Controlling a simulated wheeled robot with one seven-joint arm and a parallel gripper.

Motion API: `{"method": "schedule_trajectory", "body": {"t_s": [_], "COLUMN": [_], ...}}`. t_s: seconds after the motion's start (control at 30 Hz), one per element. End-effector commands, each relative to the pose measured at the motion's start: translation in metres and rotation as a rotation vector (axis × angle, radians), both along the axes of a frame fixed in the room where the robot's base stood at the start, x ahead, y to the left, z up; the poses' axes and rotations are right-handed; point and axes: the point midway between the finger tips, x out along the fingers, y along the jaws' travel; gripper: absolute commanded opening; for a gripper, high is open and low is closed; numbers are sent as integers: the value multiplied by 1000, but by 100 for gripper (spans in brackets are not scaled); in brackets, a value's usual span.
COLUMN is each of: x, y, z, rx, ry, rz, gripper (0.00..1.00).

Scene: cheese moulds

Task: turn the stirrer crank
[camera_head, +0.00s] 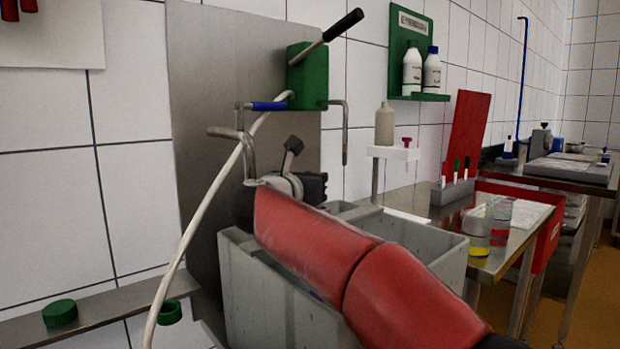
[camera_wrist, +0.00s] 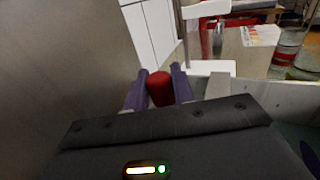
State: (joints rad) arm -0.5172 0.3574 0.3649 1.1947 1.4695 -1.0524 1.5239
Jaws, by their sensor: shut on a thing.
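In the wrist view my gripper (camera_wrist: 159,70) has its two purple-grey fingers on either side of a short red cylindrical knob (camera_wrist: 160,90). It is shut on this knob. The rest of what the knob belongs to is hidden behind the gripper body, so I cannot tell the crank's angle. In the head view my dark gripper (camera_head: 316,187) is low over the grey basin, beyond my red arm. Its fingertips and the held knob are hidden there.
A green wall box (camera_head: 307,77) with a black lever and bent pipes is above my wrist. A grey double basin (camera_head: 262,290) lies below my arm. A steel table (camera_head: 408,203) with a marker rack (camera_head: 453,191) stands right. A white hose (camera_head: 205,205) hangs left.

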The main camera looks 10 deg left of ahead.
Motion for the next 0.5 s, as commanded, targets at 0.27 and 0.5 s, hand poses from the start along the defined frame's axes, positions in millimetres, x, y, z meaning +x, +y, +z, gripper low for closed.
{"method": "schedule_trajectory", "body": {"t_s": [0.27,0.5], "x": [0,0], "y": [0,0], "z": [2,2], "rx": [0,0], "ry": [-4,-4], "rz": [-4,-4], "gripper": [0,38]}}
